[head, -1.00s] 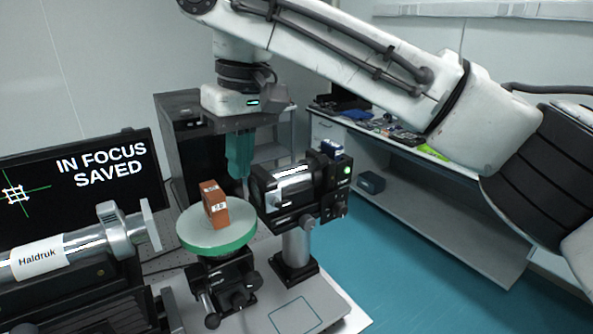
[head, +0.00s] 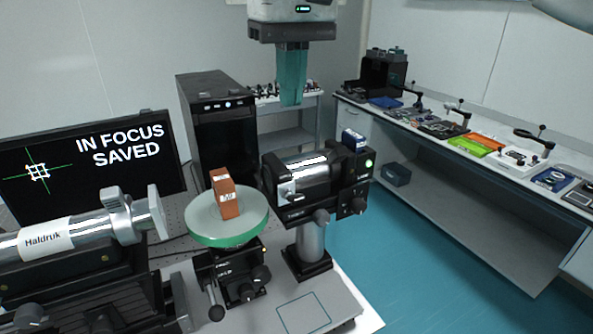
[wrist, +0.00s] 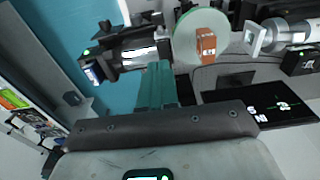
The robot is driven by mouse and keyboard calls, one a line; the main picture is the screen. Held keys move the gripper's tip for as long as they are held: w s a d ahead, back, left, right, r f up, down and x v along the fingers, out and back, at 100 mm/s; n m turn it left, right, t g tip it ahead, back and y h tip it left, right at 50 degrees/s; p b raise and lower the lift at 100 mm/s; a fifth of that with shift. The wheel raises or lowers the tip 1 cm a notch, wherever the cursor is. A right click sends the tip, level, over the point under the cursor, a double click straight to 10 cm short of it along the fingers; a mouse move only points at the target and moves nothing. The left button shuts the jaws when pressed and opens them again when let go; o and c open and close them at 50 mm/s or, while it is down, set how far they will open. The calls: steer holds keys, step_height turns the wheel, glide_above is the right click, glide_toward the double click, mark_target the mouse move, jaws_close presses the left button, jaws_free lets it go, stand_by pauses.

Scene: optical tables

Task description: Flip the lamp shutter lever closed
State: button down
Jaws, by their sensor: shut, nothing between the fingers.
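The lamp (head: 312,172) is a black housing with a bright metal cylinder, mounted on a post right of the round stage. A green light glows on its right end. A small silver part (head: 287,190) shows on its left front; I cannot tell whether this is the shutter lever or how it is set. The lamp also shows in the wrist view (wrist: 128,42), upper left. My gripper (head: 291,103), with teal fingers, points down above and behind the lamp, apart from it. Its fingers are together and empty, also in the wrist view (wrist: 158,66).
An orange-brown block (head: 225,197) stands on the round pale-green stage (head: 230,233). A silver tube labelled Haldruk (head: 50,238) lies at left. The monitor (head: 95,165) reads IN FOCUS SAVED. A black computer case (head: 222,130) stands behind. A long side bench (head: 440,200) holds tools at right.

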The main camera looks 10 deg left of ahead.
glide_above(296, 194)
steer(key=w+a, duration=0.1)
step_height(296, 194, down, 9)
steer(key=f, duration=0.2)
steer(key=s+d+p, duration=0.1)
steer(key=shift+f, duration=0.4)
steer(key=shift+s+f, duration=0.2)
steer(key=shift+f, duration=0.35)
steer(key=shift+d, duration=0.1)
steer(key=shift+s, duration=0.2)
steer(key=shift+w+f+t, duration=0.1)
steer(key=shift+f+t, duration=0.05)
steer(key=shift+t, duration=0.15)
